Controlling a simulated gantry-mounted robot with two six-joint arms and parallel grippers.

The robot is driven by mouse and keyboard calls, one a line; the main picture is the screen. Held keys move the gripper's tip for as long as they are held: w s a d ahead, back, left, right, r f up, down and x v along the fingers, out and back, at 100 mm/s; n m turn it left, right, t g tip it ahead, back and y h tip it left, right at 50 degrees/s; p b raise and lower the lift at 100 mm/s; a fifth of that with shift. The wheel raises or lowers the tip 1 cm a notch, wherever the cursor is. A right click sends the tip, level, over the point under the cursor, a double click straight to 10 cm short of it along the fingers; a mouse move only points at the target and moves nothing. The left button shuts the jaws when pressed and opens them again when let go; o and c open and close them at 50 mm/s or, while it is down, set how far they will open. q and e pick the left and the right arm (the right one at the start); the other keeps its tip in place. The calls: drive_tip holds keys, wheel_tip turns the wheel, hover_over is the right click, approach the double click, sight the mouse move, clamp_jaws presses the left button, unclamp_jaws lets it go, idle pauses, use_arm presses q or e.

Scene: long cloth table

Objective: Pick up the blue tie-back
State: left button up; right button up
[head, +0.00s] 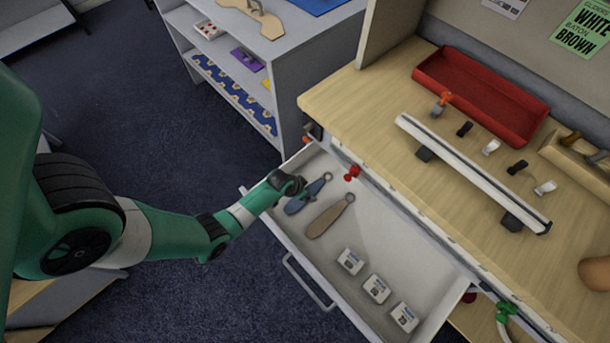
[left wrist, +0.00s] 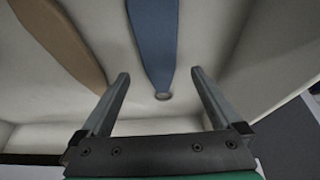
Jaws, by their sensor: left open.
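The blue tie-back (head: 308,196) lies in the open white drawer, with a ring at its far right end. In the left wrist view the blue tie-back (left wrist: 154,40) runs down between the fingers, its narrow end and small ring between them. My left gripper (head: 297,187) is over the blue tie-back and hides part of it. In the left wrist view my left gripper (left wrist: 159,74) is open, with a gap on each side of the tie-back. I cannot tell how high it is above it. My right gripper is not in view.
A tan tie-back (head: 328,217) lies beside the blue one. Several small white boxes (head: 376,288) sit further along the drawer (head: 425,277). A red object (head: 351,173) is at the drawer's back edge. A red tray (head: 480,92) and a white rail (head: 470,170) are on the desktop.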

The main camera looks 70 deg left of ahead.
use_arm(q)
drive_tip(key=b+x, duration=0.1)
drive_tip(key=x, duration=0.2)
drive_tip(key=shift+f, duration=0.2)
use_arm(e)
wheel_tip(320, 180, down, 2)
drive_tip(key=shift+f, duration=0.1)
use_arm(q)
drive_tip(key=shift+f, duration=0.15)
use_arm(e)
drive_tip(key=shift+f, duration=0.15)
